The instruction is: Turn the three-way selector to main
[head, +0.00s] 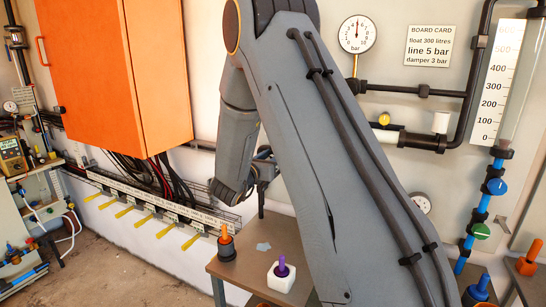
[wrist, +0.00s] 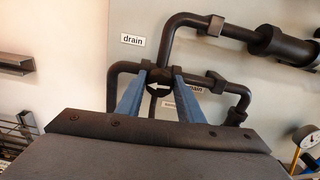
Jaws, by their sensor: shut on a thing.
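In the wrist view the three-way selector (wrist: 158,87) is a dark round knob with a white arrow on a pipe junction at the wall. The arrow points left in that picture. A "drain" label (wrist: 133,40) is above left of it. A label ending in "ain" (wrist: 194,89) is to its right, partly hidden by a finger. Another label (wrist: 168,104) below is mostly covered. My gripper (wrist: 160,78) is shut on the selector, one blue finger on each side. In the head view my arm hides the selector.
Dark pipes (wrist: 185,22) run around the selector. A gauge (wrist: 309,140) shows at the lower right of the wrist view. In the head view an orange cabinet (head: 100,75) hangs left, and a brown table (head: 232,268) with small pegs stands below my arm.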

